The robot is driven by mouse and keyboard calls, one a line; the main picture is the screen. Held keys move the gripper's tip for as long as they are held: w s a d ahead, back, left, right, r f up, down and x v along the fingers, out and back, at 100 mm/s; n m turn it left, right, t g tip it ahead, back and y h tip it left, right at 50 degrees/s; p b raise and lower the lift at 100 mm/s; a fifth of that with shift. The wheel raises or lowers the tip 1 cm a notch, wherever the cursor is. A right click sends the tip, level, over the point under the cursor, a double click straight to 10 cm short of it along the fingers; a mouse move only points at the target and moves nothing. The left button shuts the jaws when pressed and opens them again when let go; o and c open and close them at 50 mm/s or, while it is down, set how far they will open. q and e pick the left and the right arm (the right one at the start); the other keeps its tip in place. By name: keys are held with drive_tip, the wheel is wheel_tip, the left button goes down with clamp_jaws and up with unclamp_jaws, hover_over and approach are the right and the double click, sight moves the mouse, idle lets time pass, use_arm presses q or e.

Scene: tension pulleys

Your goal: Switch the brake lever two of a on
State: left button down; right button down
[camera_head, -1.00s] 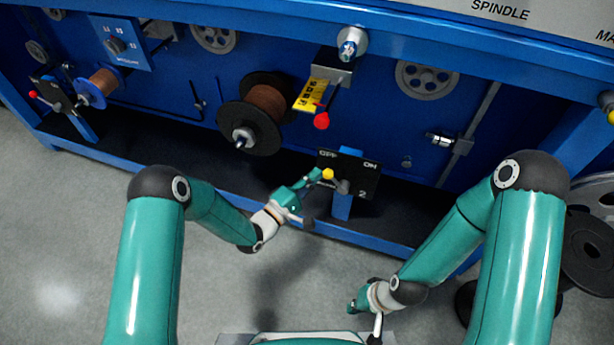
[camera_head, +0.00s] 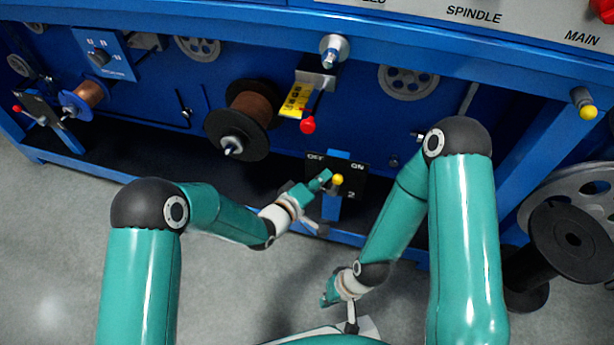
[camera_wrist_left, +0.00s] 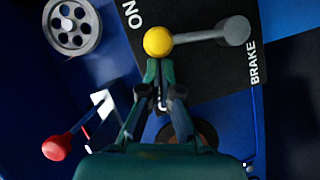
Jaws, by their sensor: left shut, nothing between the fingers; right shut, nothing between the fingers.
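A black brake plate (camera_head: 352,187) marked OFF, ON and 2 stands low at the machine's front. Its lever has a yellow knob (camera_head: 337,180) that sits between the OFF and ON marks. In the left wrist view the knob (camera_wrist_left: 158,41) and its grey arm show against the plate (camera_wrist_left: 215,65), with ON and BRAKE legible. My left gripper (camera_head: 324,180) is shut and empty at the knob's OFF side. Its fingertips (camera_wrist_left: 160,72) look close against the knob; contact is not certain. My right gripper (camera_head: 328,296) is low over the floor, away from the plate, shut and empty.
A red-knobbed lever (camera_head: 307,125) with a yellow scale hangs above the plate. A copper wire spool (camera_head: 243,120) is left of it. Black reels (camera_head: 570,240) stand at the right. Grey floor (camera_head: 50,230) is free in front at left.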

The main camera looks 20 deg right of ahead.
sight(340, 178)
use_arm(q)
drive_tip(key=shift+s+d+r+m+y+b, duration=0.15)
drive_tip(key=shift+s+d+m+y, duration=0.25)
drive_tip(key=shift+d+m, duration=0.2)
drive_tip(key=shift+s+d+f+m+y+b, duration=0.15)
drive_tip(key=shift+s+d+m+y, duration=0.25)
drive_tip(key=shift+d+m, duration=0.2)
drive_tip(key=shift+s+d, duration=0.4)
drive_tip(key=shift+d, duration=0.05)
use_arm(e)
drive_tip(key=shift+s+f, duration=0.1)
drive_tip(key=shift+f, duration=0.35)
use_arm(q)
drive_tip(key=shift+s+d, duration=0.1)
use_arm(e)
drive_tip(key=shift+a, duration=0.1)
